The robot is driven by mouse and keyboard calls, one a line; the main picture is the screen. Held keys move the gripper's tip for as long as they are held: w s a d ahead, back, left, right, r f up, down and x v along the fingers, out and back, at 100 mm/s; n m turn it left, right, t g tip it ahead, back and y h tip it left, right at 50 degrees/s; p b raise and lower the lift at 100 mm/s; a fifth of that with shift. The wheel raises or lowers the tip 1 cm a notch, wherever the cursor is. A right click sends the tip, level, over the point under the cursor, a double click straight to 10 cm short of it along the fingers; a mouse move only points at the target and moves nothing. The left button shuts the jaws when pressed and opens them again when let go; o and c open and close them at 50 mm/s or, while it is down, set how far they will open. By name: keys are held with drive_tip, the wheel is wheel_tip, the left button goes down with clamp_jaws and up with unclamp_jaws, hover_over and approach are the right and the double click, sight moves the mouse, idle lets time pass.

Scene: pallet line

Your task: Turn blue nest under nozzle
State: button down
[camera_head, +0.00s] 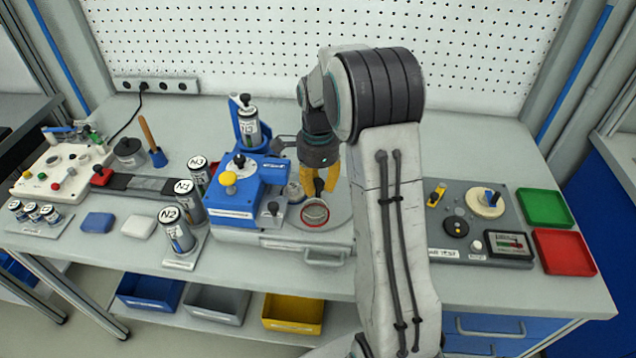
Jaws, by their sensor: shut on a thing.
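No blue nest can be made out; my arm and fingers cover part of the turntable. The nozzle is not clear either.
Cans N1 (187,198), N2 (176,230) and N3 (199,172) stand left of the machine. A grey test panel (470,250) with a green tray (545,207) and a red tray (563,252) is at right. Coloured bins sit below the table.

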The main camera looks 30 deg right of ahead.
sight(318, 182)
drive_tip(key=shift+s+f, duration=0.1)
drive_tip(key=shift+f, duration=0.05)
drive_tip(key=c, duration=0.9)
unclamp_jaws()
drive_tip(key=shift+c, duration=0.2)
wheel_tip(318, 182, up, 12)
idle(0.4)
